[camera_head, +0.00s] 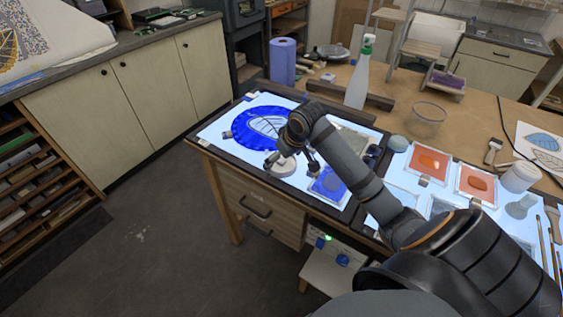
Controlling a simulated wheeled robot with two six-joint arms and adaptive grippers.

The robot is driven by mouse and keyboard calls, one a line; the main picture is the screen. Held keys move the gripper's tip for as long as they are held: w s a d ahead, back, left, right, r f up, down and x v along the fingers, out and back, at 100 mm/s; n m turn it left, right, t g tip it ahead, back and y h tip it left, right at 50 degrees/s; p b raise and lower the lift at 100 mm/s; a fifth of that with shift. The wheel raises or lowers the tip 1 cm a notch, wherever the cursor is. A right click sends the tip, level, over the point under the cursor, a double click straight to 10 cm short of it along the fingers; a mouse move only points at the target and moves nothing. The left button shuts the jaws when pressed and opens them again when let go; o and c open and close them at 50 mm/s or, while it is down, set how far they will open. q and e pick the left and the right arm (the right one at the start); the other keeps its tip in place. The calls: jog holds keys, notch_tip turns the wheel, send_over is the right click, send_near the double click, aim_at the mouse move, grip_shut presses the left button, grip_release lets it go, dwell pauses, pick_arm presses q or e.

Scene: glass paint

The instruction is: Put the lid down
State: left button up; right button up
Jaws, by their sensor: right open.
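My right gripper (291,163) reaches in from the lower right over the lit panel, and its fingers are spread open. A small pale round disc (285,169), which looks like the lid, lies on the panel between and below the fingertips. My gripper partly covers it, and I cannot tell whether a finger touches it. My left gripper is not in view.
A blue tray (328,184) is just right.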

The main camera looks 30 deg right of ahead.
jog(key=shift+w+f, duration=0.1)
jog(key=shift+f, duration=0.1)
jog(key=c, duration=0.7)
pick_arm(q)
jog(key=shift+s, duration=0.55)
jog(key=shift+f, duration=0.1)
pick_arm(e)
jog(key=shift+r, duration=0.1)
